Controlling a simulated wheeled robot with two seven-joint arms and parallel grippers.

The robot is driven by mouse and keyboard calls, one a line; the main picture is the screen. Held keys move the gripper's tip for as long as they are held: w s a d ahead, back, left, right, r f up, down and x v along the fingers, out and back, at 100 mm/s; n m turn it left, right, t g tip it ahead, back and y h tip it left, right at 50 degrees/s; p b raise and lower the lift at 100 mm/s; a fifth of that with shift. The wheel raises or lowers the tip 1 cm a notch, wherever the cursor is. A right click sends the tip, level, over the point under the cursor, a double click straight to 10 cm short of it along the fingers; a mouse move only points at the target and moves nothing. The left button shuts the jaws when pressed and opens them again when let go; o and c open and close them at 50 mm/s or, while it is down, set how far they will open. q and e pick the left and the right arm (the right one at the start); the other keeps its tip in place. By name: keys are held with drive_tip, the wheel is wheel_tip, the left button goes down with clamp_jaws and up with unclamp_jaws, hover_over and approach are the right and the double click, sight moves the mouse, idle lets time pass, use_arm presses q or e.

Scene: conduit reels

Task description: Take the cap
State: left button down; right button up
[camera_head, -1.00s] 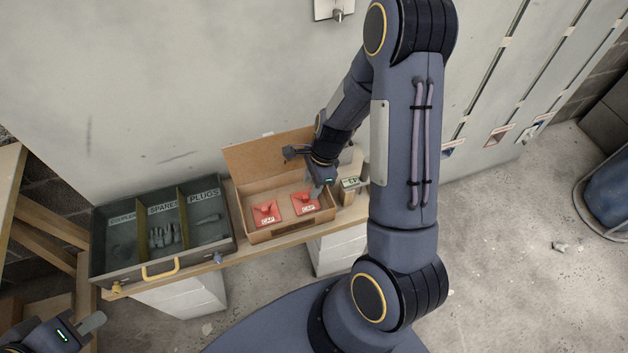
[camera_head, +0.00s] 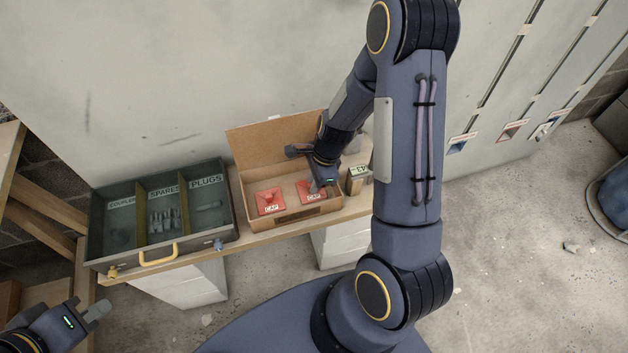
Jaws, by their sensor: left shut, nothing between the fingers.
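Two red caps labelled CAP lie in an open cardboard box on the bench: the left cap (camera_head: 270,204) and the right cap (camera_head: 308,196). The cardboard box (camera_head: 285,224) has its lid flap raised at the back. My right gripper (camera_head: 318,187) reaches down into the right part of the box, at the right cap's top. Its fingers are small and partly hidden, so I cannot tell whether they grip the cap. My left gripper (camera_head: 97,309) is shut and empty at the lower left, away from the box.
A dark tray (camera_head: 100,262) with compartments labelled COUPLERS, SPARES and PLUGS stands left of the box, with grey fittings inside. A small labelled block (camera_head: 357,180) stands right of the box. The wall is close behind the bench.

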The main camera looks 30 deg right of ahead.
clamp_jaws()
drive_tip(key=shift+r+p, duration=0.9)
drive_tip(key=shift+p, duration=0.05)
idle(0.5)
